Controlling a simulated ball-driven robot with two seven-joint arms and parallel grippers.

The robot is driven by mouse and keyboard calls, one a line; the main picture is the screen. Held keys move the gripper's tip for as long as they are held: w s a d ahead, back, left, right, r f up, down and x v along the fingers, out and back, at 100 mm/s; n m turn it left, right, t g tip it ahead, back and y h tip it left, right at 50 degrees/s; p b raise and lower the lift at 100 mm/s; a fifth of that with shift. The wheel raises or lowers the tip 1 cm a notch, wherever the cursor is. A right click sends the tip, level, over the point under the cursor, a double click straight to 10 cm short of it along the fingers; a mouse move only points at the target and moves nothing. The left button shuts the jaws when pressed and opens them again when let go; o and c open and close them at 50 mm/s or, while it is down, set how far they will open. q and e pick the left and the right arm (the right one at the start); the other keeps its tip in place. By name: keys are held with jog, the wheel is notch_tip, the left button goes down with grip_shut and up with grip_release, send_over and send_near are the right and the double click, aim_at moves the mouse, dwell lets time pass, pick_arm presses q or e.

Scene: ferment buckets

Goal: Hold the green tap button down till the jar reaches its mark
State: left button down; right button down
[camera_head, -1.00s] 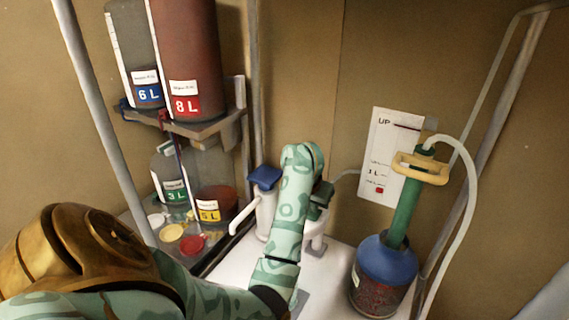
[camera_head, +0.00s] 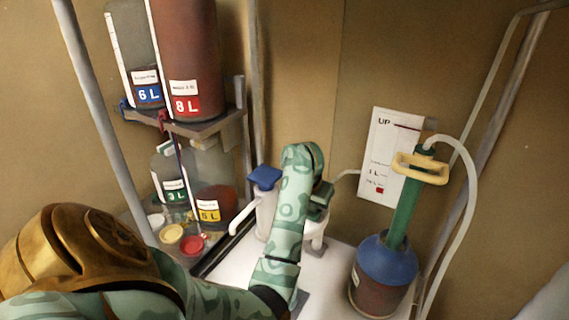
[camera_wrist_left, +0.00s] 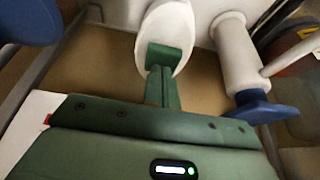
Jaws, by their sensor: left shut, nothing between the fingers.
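My left gripper (camera_wrist_left: 160,88) is shut, with nothing between its fingers. In the wrist view its fingertips meet the green tap button (camera_wrist_left: 165,56) on top of a white tap (camera_wrist_left: 166,22); contact looks likely, but how far the button is pressed cannot be told. In the head view my left forearm partly covers this tap (camera_head: 316,242) and the green button (camera_head: 321,194). A green-labelled 3 L jar (camera_head: 172,180) and a yellow-labelled 5 L jar (camera_head: 212,172) with red liquid stand on the lower left. My right gripper is out of view.
A second white tap with a blue button (camera_head: 265,178) stands just left of my forearm. A blue-shouldered vessel (camera_head: 385,262) with a green pump and yellow handle stands at right. A chart (camera_head: 392,155) hangs behind. The 6 L (camera_head: 147,90) and 8 L (camera_head: 187,60) containers sit on an upper shelf.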

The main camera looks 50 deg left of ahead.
pick_arm(q)
notch_tip(320, 180, up, 6)
jog(key=p, duration=0.4)
dwell(0.3)
dwell(0.3)
